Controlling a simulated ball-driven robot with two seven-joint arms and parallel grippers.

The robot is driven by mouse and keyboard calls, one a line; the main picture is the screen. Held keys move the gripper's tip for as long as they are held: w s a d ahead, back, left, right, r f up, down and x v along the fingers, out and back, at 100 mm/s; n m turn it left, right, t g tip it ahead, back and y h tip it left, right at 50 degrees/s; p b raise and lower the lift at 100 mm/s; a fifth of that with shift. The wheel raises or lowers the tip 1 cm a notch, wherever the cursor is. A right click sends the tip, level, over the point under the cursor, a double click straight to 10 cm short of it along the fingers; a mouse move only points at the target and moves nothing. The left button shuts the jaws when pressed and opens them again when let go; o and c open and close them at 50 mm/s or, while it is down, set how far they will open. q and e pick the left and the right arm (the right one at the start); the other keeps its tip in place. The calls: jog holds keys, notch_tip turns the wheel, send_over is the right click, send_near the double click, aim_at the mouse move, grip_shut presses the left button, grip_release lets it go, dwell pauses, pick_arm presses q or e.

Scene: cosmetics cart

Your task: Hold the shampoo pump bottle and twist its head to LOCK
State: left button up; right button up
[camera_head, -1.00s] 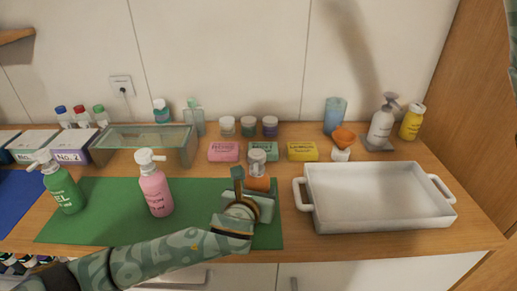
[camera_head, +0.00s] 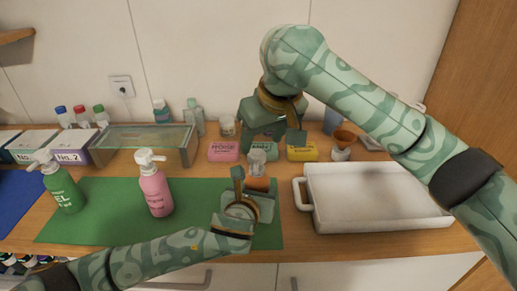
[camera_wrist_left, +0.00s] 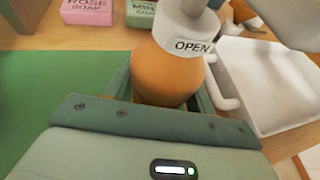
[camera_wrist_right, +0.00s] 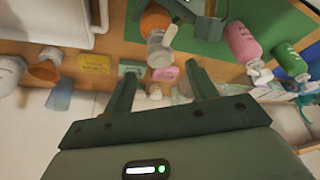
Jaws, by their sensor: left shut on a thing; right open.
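The pump bottle has an orange body (camera_head: 259,184) and a pale collar and head (camera_head: 257,158). It stands upright near the right end of the green mat (camera_head: 100,222). My left gripper (camera_head: 253,188) is shut around its body from the front. The left wrist view shows the orange body (camera_wrist_left: 165,75) between the fingers and a white collar (camera_wrist_left: 188,38) reading OPEN. My right gripper (camera_head: 272,133) is open and empty, raised above and behind the bottle. In the right wrist view the bottle's orange body (camera_wrist_right: 155,22) lies beyond the open fingers (camera_wrist_right: 160,80).
A pink pump bottle (camera_head: 156,192) and a green one (camera_head: 63,190) stand on the mat's left side. A white tray (camera_head: 385,222) is at right. Soap boxes, including a pink one (camera_head: 223,151), line up behind. A glass-topped box (camera_head: 140,138) stands back left.

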aim_at(258, 153)
jog(key=shift+x, duration=2.35)
jog(key=shift+r, duration=0.1)
jog(key=c, duration=1)
